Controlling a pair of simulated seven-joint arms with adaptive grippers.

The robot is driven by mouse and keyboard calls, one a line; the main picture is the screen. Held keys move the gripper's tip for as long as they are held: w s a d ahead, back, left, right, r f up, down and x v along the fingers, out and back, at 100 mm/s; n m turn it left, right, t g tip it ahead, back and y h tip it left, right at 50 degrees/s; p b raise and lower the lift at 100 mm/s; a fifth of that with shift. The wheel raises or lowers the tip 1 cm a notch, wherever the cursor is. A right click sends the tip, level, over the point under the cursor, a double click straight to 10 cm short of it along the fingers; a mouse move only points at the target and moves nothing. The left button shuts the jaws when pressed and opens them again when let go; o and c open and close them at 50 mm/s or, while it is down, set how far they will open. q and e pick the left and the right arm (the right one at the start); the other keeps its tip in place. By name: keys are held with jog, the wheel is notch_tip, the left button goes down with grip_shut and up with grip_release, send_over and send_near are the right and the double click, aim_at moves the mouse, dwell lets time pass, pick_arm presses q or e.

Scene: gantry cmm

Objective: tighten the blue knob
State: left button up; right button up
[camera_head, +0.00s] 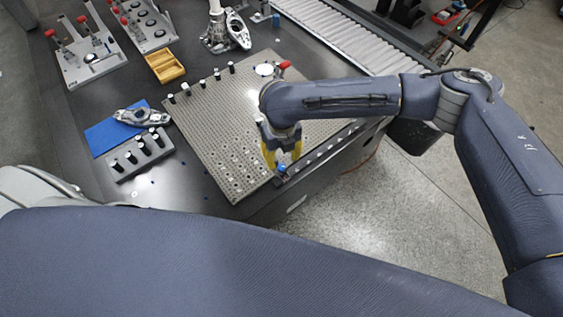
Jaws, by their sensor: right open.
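The blue knob (282,169) is small and sits at the front right edge of the perforated fixture plate (220,130). My right gripper (283,166) comes down over it from above, with its yellow fingers open around or just beside the knob. The view is too small to tell whether the fingers touch it. My right arm reaches in from the right and hides part of the plate. A large dark blue arm link of mine fills the bottom of the view. My left gripper is out of the picture.
A blue mat (103,137) with a metal part and a grey pin block (140,155) lie to the left. A wooden box (165,67) and a roller conveyor (335,35) are farther back.

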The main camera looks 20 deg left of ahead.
aim_at(281, 167)
notch_tip(281, 167, up, 6)
dwell(0.4)
jog(key=shift+r, duration=0.1)
jog(key=shift+s, duration=0.1)
